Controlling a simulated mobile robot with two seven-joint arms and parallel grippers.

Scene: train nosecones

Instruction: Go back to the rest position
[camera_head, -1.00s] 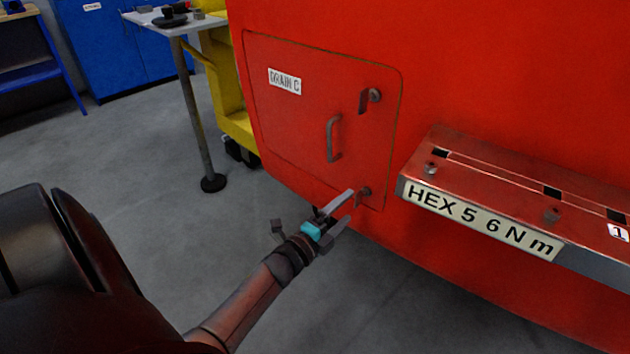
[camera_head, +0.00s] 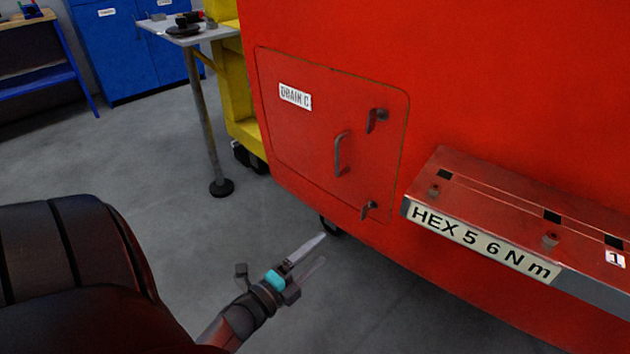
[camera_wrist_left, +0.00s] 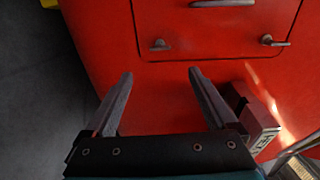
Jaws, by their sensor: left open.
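My left gripper (camera_head: 314,257) is open and empty in the head view, low in front of the red train nose and apart from it. In the left wrist view its two fingers (camera_wrist_left: 160,75) are spread with nothing between them. The red hatch (camera_head: 300,140) labelled DRAIN C is closed, with a grey handle (camera_head: 342,154), an upper latch (camera_head: 377,118) and a lower latch (camera_head: 368,209). The hatch's lower part and two latches also show in the left wrist view. My right gripper is not in view.
A red shelf (camera_head: 470,180) labelled HEX 5 6 N m juts out at the right, with several slots and bolts. A small grey table (camera_head: 165,27) and a yellow cart (camera_head: 240,100) stand at the back left. Blue cabinets (camera_head: 125,60) are behind. The grey floor at left is open.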

